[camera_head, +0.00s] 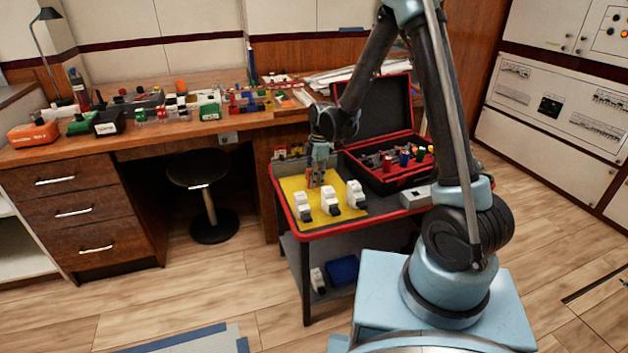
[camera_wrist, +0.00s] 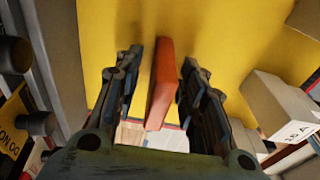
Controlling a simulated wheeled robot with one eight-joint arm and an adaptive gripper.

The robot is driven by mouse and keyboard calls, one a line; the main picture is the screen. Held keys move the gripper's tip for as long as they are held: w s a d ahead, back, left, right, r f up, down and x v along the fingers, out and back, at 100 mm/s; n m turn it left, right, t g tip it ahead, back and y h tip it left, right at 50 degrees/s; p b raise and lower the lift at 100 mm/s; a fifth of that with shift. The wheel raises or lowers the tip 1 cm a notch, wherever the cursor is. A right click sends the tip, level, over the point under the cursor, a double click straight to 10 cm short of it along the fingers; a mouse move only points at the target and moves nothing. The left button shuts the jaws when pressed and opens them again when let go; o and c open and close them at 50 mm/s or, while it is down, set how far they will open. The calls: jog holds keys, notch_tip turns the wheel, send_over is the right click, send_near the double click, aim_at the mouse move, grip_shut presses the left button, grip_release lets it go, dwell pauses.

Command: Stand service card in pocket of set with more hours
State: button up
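My gripper (camera_head: 319,180) is low over the yellow mat (camera_head: 297,184) on the cart. In the wrist view, my gripper (camera_wrist: 161,72) is open, with one finger on each side of a thin orange-red slab (camera_wrist: 163,85). Gaps show between the slab and both fingers. The slab seems to stand on edge; it may be the service card, but no print is readable on it. It shows as a small orange patch (camera_head: 311,175) beside the fingers in the head view. I cannot make out any hour readings or the pocket.
White-and-black blocks (camera_head: 303,207) (camera_head: 330,201) (camera_head: 355,195) line the mat's front. A beige block marked 16A (camera_wrist: 283,103) is right of the fingers in the wrist view. An open red-rimmed case (camera_head: 391,177) stands behind right. Coloured devices crowd the wooden desk (camera_head: 243,126).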

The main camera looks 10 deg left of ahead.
grip_shut()
dwell(0.3)
